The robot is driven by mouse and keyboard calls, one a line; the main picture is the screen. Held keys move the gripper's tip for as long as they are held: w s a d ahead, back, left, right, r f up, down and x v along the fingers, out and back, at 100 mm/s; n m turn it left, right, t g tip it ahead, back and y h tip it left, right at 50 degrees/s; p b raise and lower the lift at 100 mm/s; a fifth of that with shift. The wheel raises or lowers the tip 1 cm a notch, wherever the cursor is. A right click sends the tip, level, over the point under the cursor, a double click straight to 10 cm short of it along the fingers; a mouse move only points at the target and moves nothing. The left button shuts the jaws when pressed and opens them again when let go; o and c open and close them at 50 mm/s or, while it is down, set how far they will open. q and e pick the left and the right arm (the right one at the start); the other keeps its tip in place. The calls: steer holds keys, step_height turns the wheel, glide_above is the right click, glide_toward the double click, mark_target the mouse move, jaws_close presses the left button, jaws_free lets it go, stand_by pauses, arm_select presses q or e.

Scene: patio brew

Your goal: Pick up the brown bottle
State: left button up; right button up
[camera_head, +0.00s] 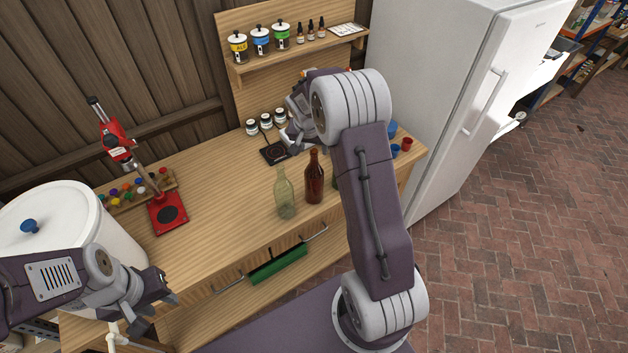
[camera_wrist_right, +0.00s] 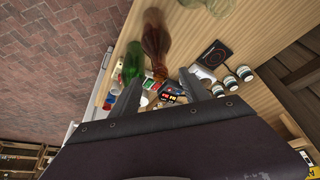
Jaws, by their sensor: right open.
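The brown bottle (camera_head: 314,182) stands upright on the wooden bench, right of a pale clear bottle (camera_head: 284,194). My left gripper (camera_head: 157,298) is at the bench's front left, fingers apart and empty, far from the brown bottle.
A green bottle (camera_wrist_right: 132,62) stands close beside the brown one. Small jars (camera_head: 266,122), a black scale (camera_head: 273,153) and red and blue cups (camera_head: 406,144) are further back. A red capper (camera_head: 168,212) and a white bucket (camera_head: 75,225) are left. A fridge (camera_head: 440,90) stands right.

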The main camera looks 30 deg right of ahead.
mark_target(314, 155)
steer(key=shift+w+f, duration=0.1)
steer(key=shift+d+f+p, duration=0.1)
steer(key=shift+f+p, duration=0.2)
steer(key=p+x, duration=0.1)
steer(key=x, duration=0.3)
steer(key=shift+f+p, duration=0.3)
steer(key=shift+f, duration=0.1)
steer(key=shift+r, duration=0.1)
jaws_close()
steer(key=shift+w+r, duration=0.1)
stand_by(0.5)
